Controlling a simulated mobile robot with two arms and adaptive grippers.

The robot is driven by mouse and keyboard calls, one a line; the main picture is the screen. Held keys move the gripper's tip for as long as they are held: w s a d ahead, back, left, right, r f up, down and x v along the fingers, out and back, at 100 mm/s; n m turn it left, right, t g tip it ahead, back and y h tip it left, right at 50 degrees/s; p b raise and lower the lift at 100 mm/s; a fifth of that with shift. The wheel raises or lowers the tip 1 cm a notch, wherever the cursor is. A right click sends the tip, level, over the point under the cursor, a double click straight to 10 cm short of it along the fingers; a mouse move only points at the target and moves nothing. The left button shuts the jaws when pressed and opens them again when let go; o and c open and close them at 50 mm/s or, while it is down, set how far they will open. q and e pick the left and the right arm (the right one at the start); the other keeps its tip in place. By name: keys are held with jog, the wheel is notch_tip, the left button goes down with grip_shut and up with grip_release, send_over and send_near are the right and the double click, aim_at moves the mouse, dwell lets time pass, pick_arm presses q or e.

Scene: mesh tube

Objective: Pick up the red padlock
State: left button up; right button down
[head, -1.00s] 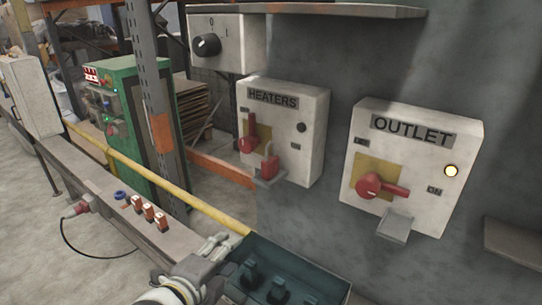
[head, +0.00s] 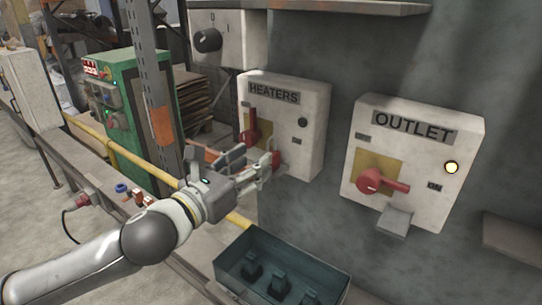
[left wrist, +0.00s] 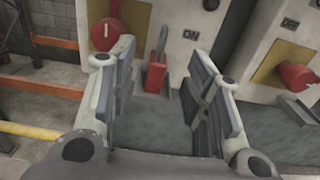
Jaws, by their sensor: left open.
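The red padlock (left wrist: 156,76) stands upright on a small grey ledge (left wrist: 151,95) under the HEATERS box (head: 313,109). In the left wrist view it appears between my two open fingers, beyond them, with clear space on both sides. In the head view only a bit of the padlock (head: 276,158) shows, the rest hidden by my gripper. My left gripper (head: 256,162) is open and empty in front of it, reaching in from the left. I cannot tell the exact gap to the padlock. My right gripper is not in view.
The HEATERS red handle (head: 250,125) is close above and left of my fingers. The OUTLET box (head: 463,139), with its red handle (head: 371,182) and a ledge, is to the right. A teal bin (head: 232,257) holding dark items is below. A yellow pipe (head: 143,166) runs behind my arm.

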aim_at(271, 149)
pick_arm(q)
jog(key=shift+p+x, duration=1.25)
jog(key=shift+x, duration=2.5)
jog(key=shift+f, duration=0.1)
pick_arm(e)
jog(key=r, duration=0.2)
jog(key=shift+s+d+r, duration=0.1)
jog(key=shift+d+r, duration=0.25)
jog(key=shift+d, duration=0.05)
pick_arm(q)
jog(key=shift+c, duration=0.9)
grip_shut()
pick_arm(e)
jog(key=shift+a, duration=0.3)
